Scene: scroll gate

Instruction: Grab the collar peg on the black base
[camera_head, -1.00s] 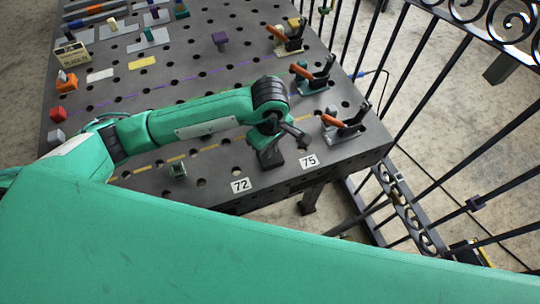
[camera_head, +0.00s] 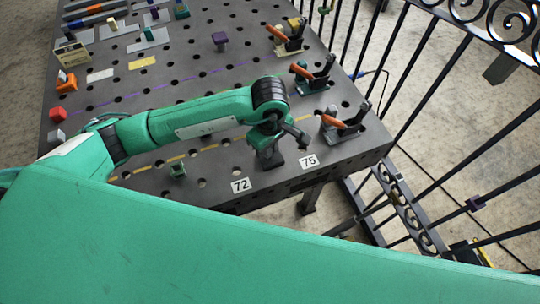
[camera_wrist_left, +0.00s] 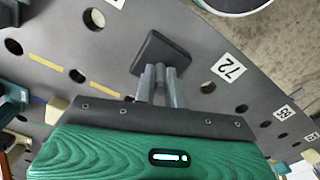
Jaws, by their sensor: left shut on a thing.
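The black base (camera_wrist_left: 163,52) shows as a dark square plate just beyond my left fingertips in the left wrist view. In the head view, the black base (camera_head: 271,160) is below my left gripper (camera_head: 267,147), near the table's front edge by the 72 and 75 labels. My left gripper (camera_wrist_left: 159,72) has its two grey fingers close together, shut on the collar peg over the base. The peg is mostly hidden between the fingers. My right gripper is not in view.
The dark perforated table (camera_head: 215,165) holds several orange-handled clamps, one (camera_head: 342,122) close to the right of my gripper. A black iron railing (camera_head: 420,75) runs along the right side.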

